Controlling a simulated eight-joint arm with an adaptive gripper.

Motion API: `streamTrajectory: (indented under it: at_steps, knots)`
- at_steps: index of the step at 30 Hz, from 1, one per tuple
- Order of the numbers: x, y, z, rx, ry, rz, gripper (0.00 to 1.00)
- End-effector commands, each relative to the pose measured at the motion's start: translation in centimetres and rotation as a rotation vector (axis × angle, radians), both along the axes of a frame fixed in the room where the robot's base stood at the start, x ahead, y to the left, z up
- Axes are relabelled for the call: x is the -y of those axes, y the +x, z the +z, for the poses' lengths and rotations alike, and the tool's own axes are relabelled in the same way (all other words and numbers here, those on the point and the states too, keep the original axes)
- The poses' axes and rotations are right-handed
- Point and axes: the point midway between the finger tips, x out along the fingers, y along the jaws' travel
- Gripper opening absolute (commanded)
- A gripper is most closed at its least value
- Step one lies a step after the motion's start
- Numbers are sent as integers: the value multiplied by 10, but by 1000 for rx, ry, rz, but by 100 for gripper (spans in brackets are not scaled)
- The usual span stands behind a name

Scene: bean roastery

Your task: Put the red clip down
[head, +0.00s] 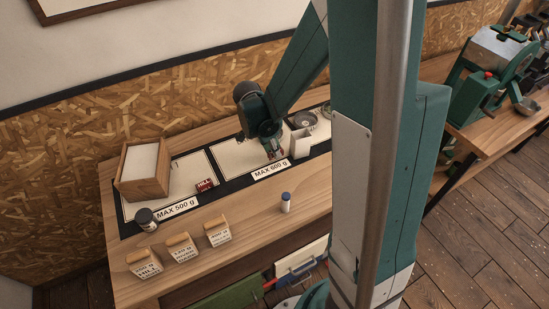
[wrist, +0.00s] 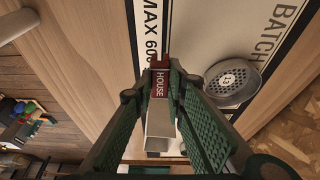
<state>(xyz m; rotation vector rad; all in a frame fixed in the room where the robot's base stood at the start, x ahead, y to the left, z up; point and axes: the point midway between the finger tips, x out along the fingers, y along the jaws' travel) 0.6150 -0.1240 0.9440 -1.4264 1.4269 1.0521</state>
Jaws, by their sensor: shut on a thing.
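My gripper (head: 277,153) is low over the MAX 600 g area of the worktop. In the wrist view my gripper (wrist: 160,75) is shut on the red clip (wrist: 160,84), which has HOUSE lettered on it. The clip is between the fingertips, near the MAX 600 g label (wrist: 151,25). I cannot tell whether it touches the surface. A second small red item with a pale label (head: 205,185) lies on the MAX 500 g area at the left.
A white box (head: 300,143) stands close to the right of my gripper, with a grey round dish (head: 304,119) behind it.

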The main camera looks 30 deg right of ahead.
Motion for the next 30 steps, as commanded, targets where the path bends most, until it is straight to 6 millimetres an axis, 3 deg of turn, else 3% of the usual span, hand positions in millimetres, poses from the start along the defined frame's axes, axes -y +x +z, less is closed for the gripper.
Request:
streamTrajectory:
  at_steps: [11,24,30]
  knots:
    - [0,0,-2,0,0,0,9]
    - [0,0,-37,0,0,0,9]
    - [0,0,-42,0,0,0,9]
